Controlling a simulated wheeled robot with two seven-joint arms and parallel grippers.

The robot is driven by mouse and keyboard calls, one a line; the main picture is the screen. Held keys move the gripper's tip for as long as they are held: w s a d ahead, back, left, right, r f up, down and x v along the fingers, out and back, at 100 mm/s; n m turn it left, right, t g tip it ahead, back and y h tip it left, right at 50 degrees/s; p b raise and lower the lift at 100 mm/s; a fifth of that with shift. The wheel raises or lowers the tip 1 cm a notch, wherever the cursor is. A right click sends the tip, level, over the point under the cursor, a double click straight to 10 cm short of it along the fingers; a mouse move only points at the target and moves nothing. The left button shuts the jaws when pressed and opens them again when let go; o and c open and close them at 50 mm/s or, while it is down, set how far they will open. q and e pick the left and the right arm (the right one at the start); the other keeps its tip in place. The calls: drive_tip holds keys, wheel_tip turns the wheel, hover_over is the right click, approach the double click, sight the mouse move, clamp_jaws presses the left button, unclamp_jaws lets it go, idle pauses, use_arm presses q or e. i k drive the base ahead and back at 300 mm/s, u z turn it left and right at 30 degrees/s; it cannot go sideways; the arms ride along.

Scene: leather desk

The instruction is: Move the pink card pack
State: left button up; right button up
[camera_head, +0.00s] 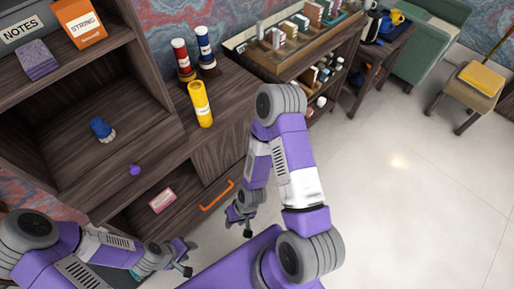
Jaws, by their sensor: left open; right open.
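The pink card pack (162,200) is a small pink box with a pale label. It lies in the low part of the dark wooden desk unit, left of the orange handle (217,195). My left gripper (184,257) is open and empty, below and slightly right of the pack in the picture, apart from it. My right gripper (240,223) is open and empty, right of the pack and below the orange handle, also apart from it. No gripper hides the pack.
A blue item (102,130) sits in the compartment above, near a purple knob (134,170).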

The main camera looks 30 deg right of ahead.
sight(158, 203)
drive_tip(key=z, duration=2.2)
drive_tip(key=k, duration=0.75)
drive_tip(key=u, duration=0.95)
drive_tip(key=i, duration=1)
drive_tip(key=k, duration=0.5)
drive_tip(key=z, duration=0.35)
drive_tip(key=i, duration=0.4)
drive_tip(key=u, duration=2)
